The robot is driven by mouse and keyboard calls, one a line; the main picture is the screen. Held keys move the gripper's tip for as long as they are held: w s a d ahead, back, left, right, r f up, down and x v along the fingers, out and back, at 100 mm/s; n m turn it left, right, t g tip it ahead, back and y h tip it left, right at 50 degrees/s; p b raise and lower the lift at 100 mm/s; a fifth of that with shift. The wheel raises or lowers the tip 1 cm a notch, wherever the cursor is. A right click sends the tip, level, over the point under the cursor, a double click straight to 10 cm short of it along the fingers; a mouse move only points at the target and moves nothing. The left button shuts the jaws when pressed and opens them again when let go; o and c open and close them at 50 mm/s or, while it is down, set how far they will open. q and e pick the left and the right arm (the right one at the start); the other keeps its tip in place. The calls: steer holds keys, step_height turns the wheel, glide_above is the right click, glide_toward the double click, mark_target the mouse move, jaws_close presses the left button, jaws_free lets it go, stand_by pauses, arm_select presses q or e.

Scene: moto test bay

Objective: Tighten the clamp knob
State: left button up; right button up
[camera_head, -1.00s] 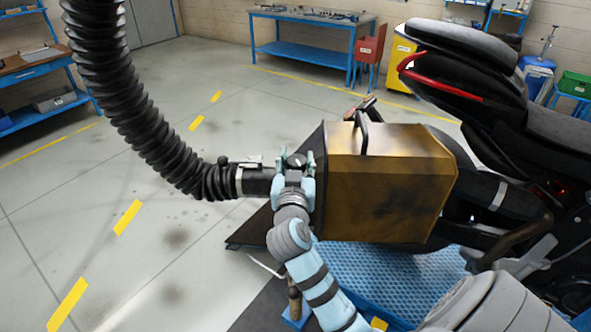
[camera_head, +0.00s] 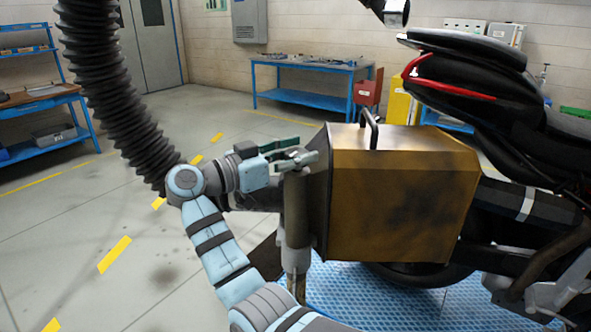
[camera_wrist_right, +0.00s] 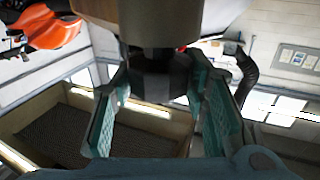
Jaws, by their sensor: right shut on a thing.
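The dark, faceted clamp knob (camera_wrist_right: 160,75) shows in the wrist view below a brownish cylinder (camera_wrist_right: 150,22). The green fingers of my right gripper (camera_wrist_right: 158,105) are on either side of it and shut on it. In the head view, my right gripper (camera_head: 300,158) points right, level, at the top of an upright grey-brown post (camera_head: 297,225), beside the left face of the brown box (camera_head: 400,190). The knob itself is hard to make out there, hidden by the fingers. My left gripper is not in view.
A black ribbed hose (camera_head: 115,100) hangs at the left, its lower end partly behind my right arm. A motorcycle (camera_head: 500,110) stands at the right over a blue mat (camera_head: 400,300). A blue workbench (camera_head: 310,85) is at the back. Floor at left is clear.

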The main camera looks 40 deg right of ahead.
mark_target(297, 152)
steer(key=shift+f+m+g+y+b, duration=0.1)
steer(key=shift+m+g+y+b, duration=0.35)
steer(key=shift+m+g, duration=0.85)
steer(key=shift+g, duration=0.4)
steer(key=o, duration=1.1)
steer(key=shift+s, duration=0.1)
step_height(297, 152, up, 10)
steer(key=shift+r, duration=0.1)
